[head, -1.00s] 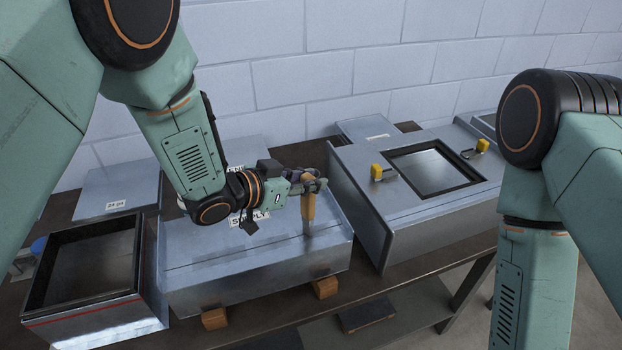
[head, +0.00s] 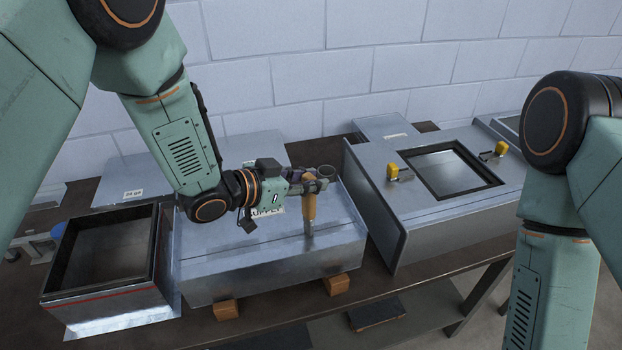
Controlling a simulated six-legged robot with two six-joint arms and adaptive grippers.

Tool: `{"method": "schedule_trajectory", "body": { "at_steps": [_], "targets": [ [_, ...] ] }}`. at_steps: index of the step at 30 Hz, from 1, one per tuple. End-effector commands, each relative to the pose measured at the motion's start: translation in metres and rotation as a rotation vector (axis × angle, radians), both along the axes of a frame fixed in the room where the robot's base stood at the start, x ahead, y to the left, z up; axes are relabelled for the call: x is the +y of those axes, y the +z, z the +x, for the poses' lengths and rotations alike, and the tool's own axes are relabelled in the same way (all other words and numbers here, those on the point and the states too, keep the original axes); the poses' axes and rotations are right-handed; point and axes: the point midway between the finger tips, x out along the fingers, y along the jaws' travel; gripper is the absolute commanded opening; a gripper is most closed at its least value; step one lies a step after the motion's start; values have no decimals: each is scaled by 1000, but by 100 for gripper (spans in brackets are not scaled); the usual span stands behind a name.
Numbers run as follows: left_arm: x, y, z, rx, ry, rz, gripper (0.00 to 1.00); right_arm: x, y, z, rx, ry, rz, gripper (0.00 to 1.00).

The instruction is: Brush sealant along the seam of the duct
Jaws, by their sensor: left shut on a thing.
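The duct (head: 235,283) is a long sheet-metal box in the middle of the bench, with a seam line along its top and a partly covered "SUPPLY" label. My left gripper (head: 312,184) is over the right part of the duct, shut on a brush (head: 309,207) with an orange-tan handle. The brush points down, and its tip is at the duct's top near the front edge; I cannot tell whether it touches. My right arm comes in at the right, and its gripper is out of the frame.
An open-topped metal box (head: 168,291) with a black rim stands left of the duct. A grey duct piece (head: 420,213) with a framed opening and yellow latches (head: 393,171) stands right. Wooden blocks (head: 227,309) support the duct.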

Motion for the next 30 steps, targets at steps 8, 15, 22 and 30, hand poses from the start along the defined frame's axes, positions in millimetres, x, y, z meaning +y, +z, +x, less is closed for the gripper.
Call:
{"method": "schedule_trajectory", "body": {
  "at_steps": [8,15,22,30],
  "targets": [
    [14,-3,-7,10,2,4,0,0,0,0,0,0,0,28],
    [26,-1,-12,9,2,4,0,0,0,0,0,0,0,28],
    [28,-1,-13,7,-1,4,0,0,0,0,0,0,0,28],
    [33,0,-13,6,2,2,0,0,0,0,0,0,0,28]
  ]
}}
